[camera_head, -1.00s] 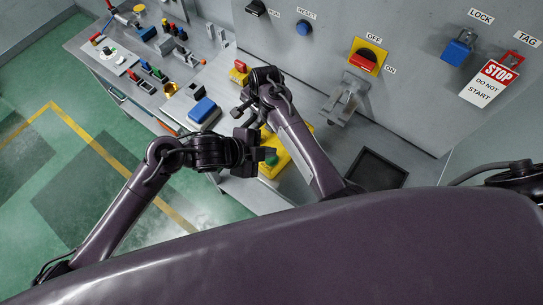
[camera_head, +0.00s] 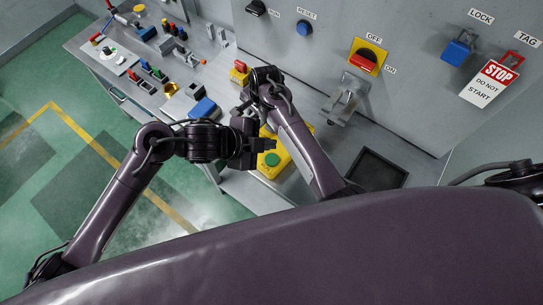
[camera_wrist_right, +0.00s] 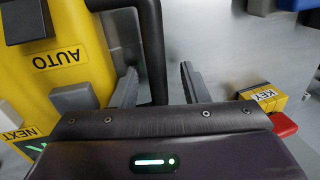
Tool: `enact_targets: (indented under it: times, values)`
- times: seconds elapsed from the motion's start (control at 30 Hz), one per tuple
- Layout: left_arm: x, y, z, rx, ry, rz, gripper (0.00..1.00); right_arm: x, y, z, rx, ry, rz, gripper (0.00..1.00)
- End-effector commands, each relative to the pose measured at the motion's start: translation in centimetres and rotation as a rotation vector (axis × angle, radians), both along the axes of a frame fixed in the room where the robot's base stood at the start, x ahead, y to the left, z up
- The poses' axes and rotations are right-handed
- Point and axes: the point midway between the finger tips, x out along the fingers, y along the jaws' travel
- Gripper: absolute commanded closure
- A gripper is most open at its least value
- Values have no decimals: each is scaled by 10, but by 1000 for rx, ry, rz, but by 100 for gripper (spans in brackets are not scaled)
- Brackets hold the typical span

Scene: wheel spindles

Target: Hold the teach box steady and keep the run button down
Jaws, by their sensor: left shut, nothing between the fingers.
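The yellow teach box (camera_head: 274,171) lies on the worktop, partly hidden by my arms. A round green button (camera_head: 272,159) shows on its near end; its label cannot be read. In the right wrist view the yellow box (camera_wrist_right: 85,60) carries AUTO and NEXT labels and a black handle (camera_wrist_right: 150,45). My left gripper (camera_head: 268,144) is shut and empty, just above the green button in the picture; contact cannot be told. My right gripper (camera_head: 242,110) is at the box's far side. Its fingers (camera_wrist_right: 158,85) are apart, with the handle between them and a gap on one side.
A grey panel behind has a red-yellow switch (camera_head: 369,56), a blue padlock (camera_head: 457,48) and a STOP tag (camera_head: 490,82). A yellow KEY block (camera_wrist_right: 262,97) is right of my right gripper. A black tray (camera_head: 377,168) is on the right; several small parts crowd the left bench.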

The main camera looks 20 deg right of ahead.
Motion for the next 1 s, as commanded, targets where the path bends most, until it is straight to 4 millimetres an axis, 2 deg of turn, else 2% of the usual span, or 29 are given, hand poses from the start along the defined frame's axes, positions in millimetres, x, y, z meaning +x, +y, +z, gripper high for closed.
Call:
enact_targets:
  times: [0.2,0.33,0.8,1.0]
  values:
    - [0,0,0,0,0,0,100,-1,0,0,0,2,-1,59]
    - [0,0,0,0,0,0,100,-2,-2,9,-1,0,-1,59]
    - [0,0,0,0,0,0,100,-17,-11,99,-1,-2,0,59]
    - [0,0,0,0,0,0,100,-21,-13,115,-1,1,0,59]
